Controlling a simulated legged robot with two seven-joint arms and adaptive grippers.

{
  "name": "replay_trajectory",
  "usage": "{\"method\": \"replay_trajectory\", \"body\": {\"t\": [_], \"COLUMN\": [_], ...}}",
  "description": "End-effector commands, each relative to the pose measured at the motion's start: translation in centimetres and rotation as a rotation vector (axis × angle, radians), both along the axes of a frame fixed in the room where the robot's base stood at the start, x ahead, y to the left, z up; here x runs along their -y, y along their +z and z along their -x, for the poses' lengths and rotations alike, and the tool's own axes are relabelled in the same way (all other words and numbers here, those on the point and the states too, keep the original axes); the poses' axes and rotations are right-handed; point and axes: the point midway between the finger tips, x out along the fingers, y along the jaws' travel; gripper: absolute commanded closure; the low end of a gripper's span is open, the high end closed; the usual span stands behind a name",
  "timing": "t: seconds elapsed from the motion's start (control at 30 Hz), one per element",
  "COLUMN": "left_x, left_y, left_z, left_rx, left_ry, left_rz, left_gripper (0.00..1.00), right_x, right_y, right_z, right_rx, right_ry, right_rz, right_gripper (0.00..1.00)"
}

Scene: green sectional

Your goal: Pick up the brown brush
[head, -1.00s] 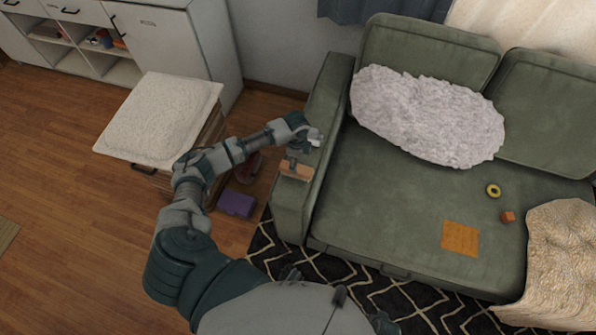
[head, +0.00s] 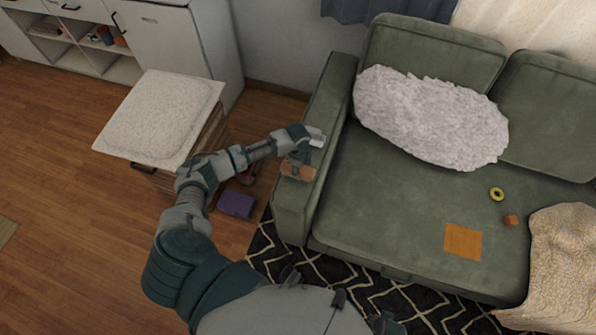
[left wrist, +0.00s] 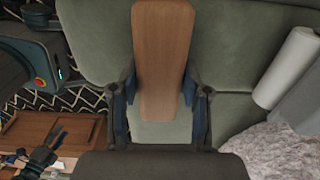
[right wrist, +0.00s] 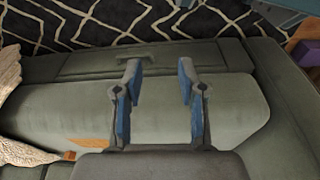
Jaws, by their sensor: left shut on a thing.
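The brown brush (head: 297,171) is on top of the sofa's left armrest. In the left wrist view its long flat wooden back (left wrist: 163,50) runs away from me between my finger pads. My left gripper (left wrist: 160,108) is shut on it, with one blue-padded finger along each side. In the head view my left gripper (head: 297,160) is at the armrest, partly covering the brush. The brush's underside is hidden. My right gripper (right wrist: 158,75) is open and empty, with the sofa seat behind it in the right wrist view.
The green sofa (head: 385,215) holds a fluffy white cushion (head: 430,118), a yellow ring (head: 497,188), a small orange block (head: 511,220), an orange cloth square (head: 463,241) and a beige throw (head: 565,255). A purple box (head: 236,204) and a white-topped stool (head: 160,112) stand left of the armrest.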

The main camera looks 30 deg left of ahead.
Motion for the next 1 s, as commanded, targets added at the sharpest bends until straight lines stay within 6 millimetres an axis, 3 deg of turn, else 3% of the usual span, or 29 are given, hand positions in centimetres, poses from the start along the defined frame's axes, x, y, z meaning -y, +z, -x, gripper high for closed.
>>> {"method": "replay_trajectory", "body": {"t": [0.33, 0.63, 1.0], "left_x": [-0.1, -0.1, 6.9], "left_y": [0.2, 3.9, 4.5], "left_z": [0.1, 0.1, 6.6], "left_rx": [-0.005, 0.0, -0.002], "left_ry": [0.0, -0.001, -0.006], "left_rz": [-0.006, -0.004, -0.001], "left_gripper": [0.92, 0.92, 0.92], "right_x": [-0.1, 0.3, 0.6], "right_y": [0.1, -2.2, -5.6], "right_z": [0.0, 0.7, 2.7], "right_rx": [0.003, -0.005, -0.022], "right_ry": [0.0, 0.002, 0.007], "right_rz": [-0.002, 0.005, 0.004], "right_gripper": [0.6, 0.6, 0.6]}}
